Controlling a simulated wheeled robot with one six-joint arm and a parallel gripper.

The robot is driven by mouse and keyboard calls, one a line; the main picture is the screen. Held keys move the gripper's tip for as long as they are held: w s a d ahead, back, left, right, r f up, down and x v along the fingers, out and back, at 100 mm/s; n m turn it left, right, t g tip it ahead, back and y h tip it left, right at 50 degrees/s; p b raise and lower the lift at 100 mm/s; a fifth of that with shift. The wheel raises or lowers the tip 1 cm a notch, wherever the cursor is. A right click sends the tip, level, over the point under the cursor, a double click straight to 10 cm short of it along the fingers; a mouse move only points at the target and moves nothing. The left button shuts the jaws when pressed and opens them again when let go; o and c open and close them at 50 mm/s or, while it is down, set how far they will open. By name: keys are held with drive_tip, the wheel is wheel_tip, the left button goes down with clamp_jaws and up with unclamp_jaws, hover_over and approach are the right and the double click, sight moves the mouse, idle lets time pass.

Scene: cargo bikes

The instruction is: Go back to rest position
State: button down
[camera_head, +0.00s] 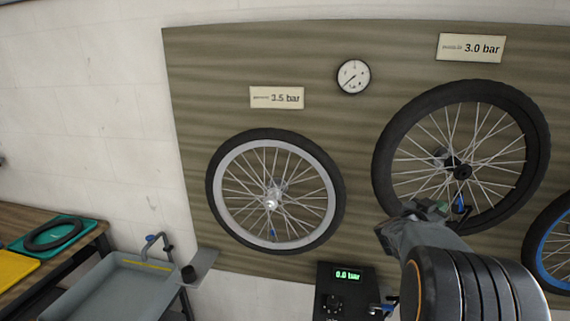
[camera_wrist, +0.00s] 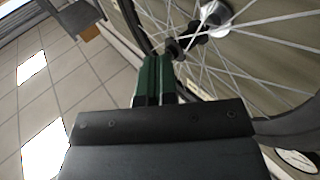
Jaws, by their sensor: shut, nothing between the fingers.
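My gripper (camera_head: 432,209) is in front of the lower left part of the larger wheel (camera_head: 383,165) on the wall board in the head view. My arm runs down from it to the lower right. In the wrist view the green fingers of my gripper (camera_wrist: 154,75) are shut with nothing between them. They point toward the spokes and hub (camera_wrist: 214,18) of a wheel. I cannot tell whether the fingertips touch the wheel.
A silver-rimmed wheel (camera_head: 221,187) and a pressure gauge (camera_head: 353,77) are on the board (camera_head: 330,125). A blue-rimmed wheel (camera_head: 537,247) is at the right edge. A black box reading 0.0 bar (camera_head: 333,299) sits below. A grey basin (camera_head: 122,288) and wooden table (camera_head: 22,219) stand lower left.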

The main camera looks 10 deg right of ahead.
drive_tip(key=w+a+f+n+t+y, duration=0.4)
drive_tip(key=w+a+f+t+y, duration=0.15)
drive_tip(key=f+y, duration=0.2)
drive_tip(key=s+a+f+n+y, duration=0.1)
drive_tip(key=a+f+n+y, duration=0.25)
drive_tip(key=a+y, duration=0.55)
drive_tip(key=s+a+n+g+y, duration=0.2)
drive_tip(key=s+a+n+g, duration=0.4)
drive_tip(key=s+a, duration=1.2)
drive_tip(key=a+n, duration=0.1)
drive_tip(key=a, duration=0.1)
drive_tip(key=shift+s+a+f+b, duration=0.15)
drive_tip(key=shift+s+a+b, duration=0.15)
drive_tip(key=shift+s+b, duration=0.1)
drive_tip(key=shift+a, duration=0.1)
